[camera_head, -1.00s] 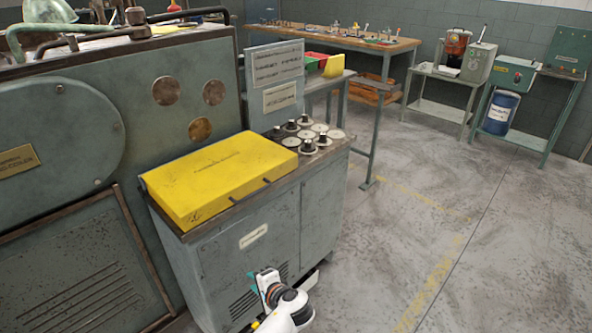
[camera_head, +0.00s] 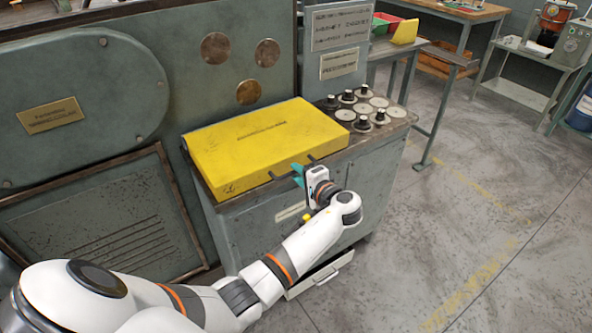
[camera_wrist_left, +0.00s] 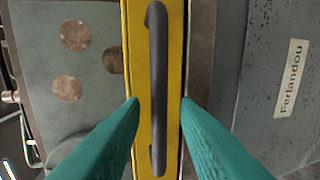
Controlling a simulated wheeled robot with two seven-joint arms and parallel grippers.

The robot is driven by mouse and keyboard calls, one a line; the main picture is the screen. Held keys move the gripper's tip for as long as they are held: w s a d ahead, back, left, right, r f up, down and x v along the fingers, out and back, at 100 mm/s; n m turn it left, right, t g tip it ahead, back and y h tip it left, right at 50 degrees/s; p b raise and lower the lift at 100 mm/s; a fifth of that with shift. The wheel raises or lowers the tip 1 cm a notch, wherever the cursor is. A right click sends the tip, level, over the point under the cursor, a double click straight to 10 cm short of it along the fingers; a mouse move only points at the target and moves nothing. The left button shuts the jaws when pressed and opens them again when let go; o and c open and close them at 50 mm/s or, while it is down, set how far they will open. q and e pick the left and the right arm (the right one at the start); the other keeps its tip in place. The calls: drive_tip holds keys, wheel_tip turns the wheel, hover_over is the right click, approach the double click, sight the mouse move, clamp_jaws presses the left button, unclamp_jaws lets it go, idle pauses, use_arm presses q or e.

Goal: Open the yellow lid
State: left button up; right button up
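The yellow lid (camera_head: 262,146) lies shut on top of the green-grey cabinet. Its front edge carries a dark handle, which runs upright through the middle of the left wrist view (camera_wrist_left: 158,85). My left gripper (camera_head: 299,174) is at the lid's front edge, by the handle. Its teal fingers (camera_wrist_left: 160,100) are apart, one on each side of the handle's lower part, with gaps visible beside it. Whether they touch the handle's far end cannot be told. My right gripper is not in view.
Round discs and black knobs (camera_head: 362,110) stand on the cabinet top right of the lid. A large green machine (camera_head: 80,90) stands behind and left. An open drawer (camera_head: 322,275) juts out low at the cabinet front. The floor at right is clear.

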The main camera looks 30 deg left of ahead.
use_arm(q)
drive_tip(key=shift+x, duration=1.05)
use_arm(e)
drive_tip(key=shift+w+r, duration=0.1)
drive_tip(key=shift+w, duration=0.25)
use_arm(q)
drive_tip(key=shift+r, duration=0.1)
clamp_jaws()
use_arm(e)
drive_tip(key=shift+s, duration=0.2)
